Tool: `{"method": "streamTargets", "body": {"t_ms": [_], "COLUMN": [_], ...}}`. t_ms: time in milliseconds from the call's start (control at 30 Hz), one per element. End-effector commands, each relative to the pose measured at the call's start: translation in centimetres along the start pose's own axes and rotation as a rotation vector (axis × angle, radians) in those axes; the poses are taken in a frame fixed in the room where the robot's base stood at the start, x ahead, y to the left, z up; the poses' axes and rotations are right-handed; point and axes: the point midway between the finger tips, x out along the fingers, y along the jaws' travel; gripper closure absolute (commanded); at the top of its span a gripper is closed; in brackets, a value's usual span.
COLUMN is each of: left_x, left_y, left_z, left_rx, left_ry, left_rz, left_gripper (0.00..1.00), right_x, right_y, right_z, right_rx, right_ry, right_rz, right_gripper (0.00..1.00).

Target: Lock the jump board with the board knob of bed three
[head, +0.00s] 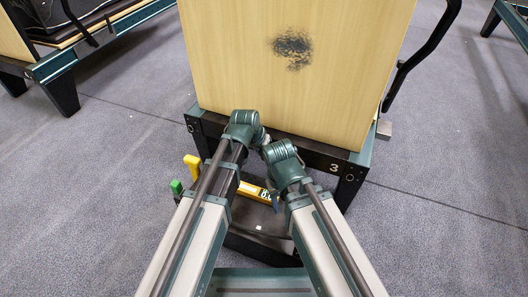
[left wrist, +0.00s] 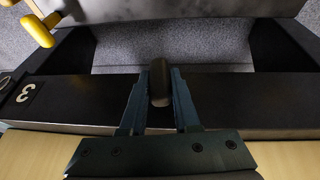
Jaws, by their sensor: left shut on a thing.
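The jump board (head: 300,70) is a tall pale wooden panel with a dark speckled patch, standing at the end of bed three. The bed's dark end rail (head: 318,155) bears a white "3". In the left wrist view the board knob (left wrist: 160,82) is a dark rounded knob standing out from the rail (left wrist: 85,100). My left gripper (left wrist: 159,90) is shut on the knob, one finger on each side of it. In the head view its fingers are hidden by the wrist.
A yellow-handled piece (head: 254,190) and a green-tipped part (head: 176,186) are low in front of the bed, by my arms. A black curved handle (head: 425,52) rises right of the board. Another bed (head: 60,66) stands at left. Grey carpet is clear on both sides.

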Motion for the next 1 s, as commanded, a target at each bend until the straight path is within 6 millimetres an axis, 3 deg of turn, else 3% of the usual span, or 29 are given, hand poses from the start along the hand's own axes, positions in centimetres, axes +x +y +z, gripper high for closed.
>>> {"method": "streamTargets", "body": {"t_ms": [500,533,667,1000], "left_x": [-0.01,-0.01,-0.01,-0.09], "left_y": [0.07,0.07,0.07,0.07], "left_z": [0.04,0.04,0.03,0.01], "left_rx": [0.042,0.042,0.042,0.042], "left_ry": [0.000,0.000,0.000,0.000], "left_rz": [-0.102,-0.101,-0.101,-0.100], "left_gripper": [1.00,0.66,0.43,0.40], "right_x": [-0.09,-0.09,-0.09,-0.17], "right_y": [0.01,0.01,0.01,0.02], "right_z": [0.00,0.01,0.01,0.01], "right_rx": [0.000,0.000,0.000,0.000], "right_ry": [0.000,0.000,0.000,0.000], "right_rz": [0.000,0.000,0.000,0.000], "right_gripper": [0.50,0.50,0.50,0.50]}}
